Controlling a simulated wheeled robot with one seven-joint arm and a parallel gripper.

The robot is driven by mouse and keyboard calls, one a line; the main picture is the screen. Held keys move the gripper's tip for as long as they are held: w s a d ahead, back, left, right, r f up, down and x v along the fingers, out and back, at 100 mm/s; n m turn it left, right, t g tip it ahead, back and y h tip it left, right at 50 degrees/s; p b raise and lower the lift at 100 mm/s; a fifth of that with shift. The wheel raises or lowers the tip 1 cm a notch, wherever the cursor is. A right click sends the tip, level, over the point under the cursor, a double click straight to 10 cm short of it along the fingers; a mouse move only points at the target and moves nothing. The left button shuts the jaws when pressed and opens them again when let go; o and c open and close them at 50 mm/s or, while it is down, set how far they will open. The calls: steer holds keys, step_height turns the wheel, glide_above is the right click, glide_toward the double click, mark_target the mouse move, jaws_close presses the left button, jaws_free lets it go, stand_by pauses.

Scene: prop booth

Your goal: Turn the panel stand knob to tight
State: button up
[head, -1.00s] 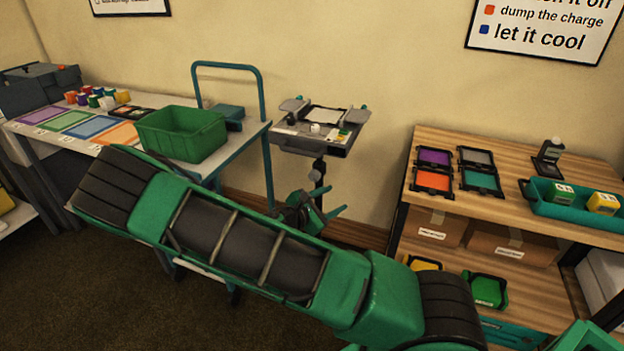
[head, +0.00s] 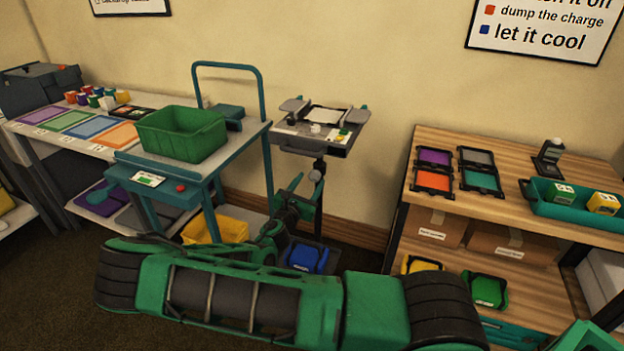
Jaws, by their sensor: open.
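The panel stand (head: 315,138) has a grey tray-like panel on a dark post, against the wall in the middle of the head view. Its knob (head: 315,176) is a small pale round piece on the post below the panel. I cannot read whether it is loose or tight. My gripper (head: 306,196) is open, just below and to the left of the knob, with its fingers pointing up and right. It looks empty, and I cannot tell whether a finger touches the knob or post. My arm crosses the foreground and hides part of the floor.
A teal cart with a green bin (head: 182,135) stands left of the stand, with a yellow bin (head: 216,229) low on it. A wooden shelf unit (head: 440,205) stands to the right. A blue item (head: 306,257) lies low near the stand's foot.

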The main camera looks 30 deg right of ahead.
mark_target(313, 177)
steer(key=shift+x, duration=1.9)
steer(key=shift+c, duration=0.2)
steer(key=c, duration=1)
